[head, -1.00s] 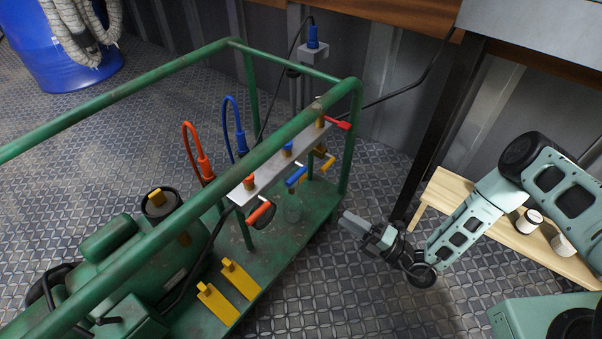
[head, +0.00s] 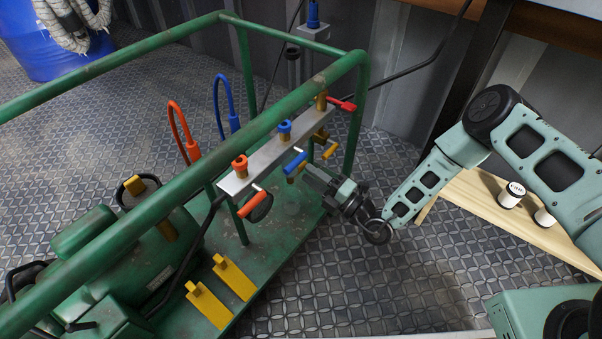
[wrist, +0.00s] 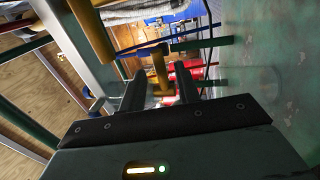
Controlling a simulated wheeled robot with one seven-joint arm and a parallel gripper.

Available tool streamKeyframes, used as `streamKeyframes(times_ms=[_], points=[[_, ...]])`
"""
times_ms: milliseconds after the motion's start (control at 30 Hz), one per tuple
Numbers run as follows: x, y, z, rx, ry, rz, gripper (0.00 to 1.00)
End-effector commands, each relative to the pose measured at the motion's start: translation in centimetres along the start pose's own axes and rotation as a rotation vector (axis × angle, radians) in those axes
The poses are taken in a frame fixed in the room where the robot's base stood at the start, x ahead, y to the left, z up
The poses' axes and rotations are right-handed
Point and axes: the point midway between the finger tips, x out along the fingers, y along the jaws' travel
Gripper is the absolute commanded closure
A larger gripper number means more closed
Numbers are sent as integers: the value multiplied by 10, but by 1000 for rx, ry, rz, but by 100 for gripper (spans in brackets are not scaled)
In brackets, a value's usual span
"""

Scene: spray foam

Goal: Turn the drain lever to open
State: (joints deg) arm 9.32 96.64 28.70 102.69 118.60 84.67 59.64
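The grey manifold bar (head: 265,155) on the green cart carries several levers. An orange-red lever (head: 262,202) is at its near end, a blue lever (head: 295,163) in the middle, a yellow lever (head: 330,151) below the far end and a red lever (head: 341,104) on top there. I cannot tell by label which one is the drain lever. My gripper (head: 306,172) is just below and beside the blue and yellow levers. In the wrist view my gripper (wrist: 160,85) is open, with a yellow lever (wrist: 160,68) between or just beyond its fingertips; contact is unclear.
The cart's green rail (head: 150,215) runs above the bar. Yellow pedals (head: 234,277) and a green tank stand on the cart deck. A wooden bench (head: 480,205) with two white-topped jars is at the right. Bare metal floor (head: 370,275) lies in front.

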Motion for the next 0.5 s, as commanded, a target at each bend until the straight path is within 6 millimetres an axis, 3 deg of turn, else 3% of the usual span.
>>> streamKeyframes(times_ms=[200, 500], points=[[31, -2, -1, -1, 3, 2, 68], [42, 0, 0, 0, 1, 1, 68]])
